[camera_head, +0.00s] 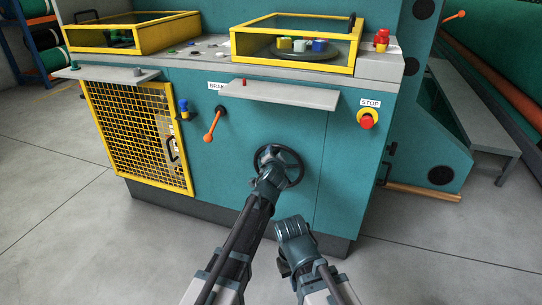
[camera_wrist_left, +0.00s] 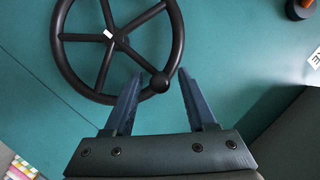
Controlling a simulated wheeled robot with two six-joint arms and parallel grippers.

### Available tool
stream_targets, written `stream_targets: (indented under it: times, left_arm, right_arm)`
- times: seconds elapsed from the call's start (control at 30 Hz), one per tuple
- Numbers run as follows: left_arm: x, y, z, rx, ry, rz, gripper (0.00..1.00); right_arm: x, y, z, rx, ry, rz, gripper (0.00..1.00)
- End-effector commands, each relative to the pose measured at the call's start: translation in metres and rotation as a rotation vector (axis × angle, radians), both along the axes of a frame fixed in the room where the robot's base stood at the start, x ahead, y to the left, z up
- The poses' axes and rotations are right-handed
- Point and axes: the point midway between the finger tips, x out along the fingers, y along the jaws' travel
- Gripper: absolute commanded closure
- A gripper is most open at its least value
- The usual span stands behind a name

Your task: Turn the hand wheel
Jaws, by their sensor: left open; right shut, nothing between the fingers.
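The black hand wheel (camera_head: 291,158) is mounted on the teal front of the machine. In the left wrist view the hand wheel (camera_wrist_left: 62,50) shows several spokes, a white mark near its hub, and a round knob (camera_wrist_left: 159,82) on its rim. My left gripper (camera_head: 268,158) is at the wheel in the head view, covering part of it. In the left wrist view my left gripper (camera_wrist_left: 158,75) is open, with the knob between its two fingers and a gap on each side. My right gripper (camera_head: 291,228) is lower, away from the wheel, and shut on nothing.
An orange-handled brake lever (camera_head: 212,127) is up and left of the wheel. A red stop button (camera_head: 367,119) is at the right. A grey shelf (camera_head: 280,94) juts out above the wheel. A yellow mesh guard (camera_head: 140,135) is at the left. The floor in front is clear.

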Motion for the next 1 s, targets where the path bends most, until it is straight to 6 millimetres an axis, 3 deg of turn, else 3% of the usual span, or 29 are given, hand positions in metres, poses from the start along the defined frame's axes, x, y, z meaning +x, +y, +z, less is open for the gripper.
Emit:
stream_targets:
  times: [0.33, 0.67, 1.0]
  left_arm:
    - [0.0060, -0.0031, -0.0020, 0.000, 0.000, 0.000, 0.43]
    - [0.0060, -0.0028, -0.0021, 0.000, 0.000, 0.000, 1.00]
    - [0.0059, -0.0028, -0.0021, 0.000, 0.000, 0.000, 1.00]
  right_arm:
    - [-0.0001, 0.0000, -0.0021, 0.000, 0.000, 0.001, 1.00]
    - [0.0000, 0.0001, -0.0021, 0.000, 0.000, 0.001, 1.00]
    - [-0.0001, 0.0000, -0.0021, 0.000, 0.000, 0.001, 1.00]
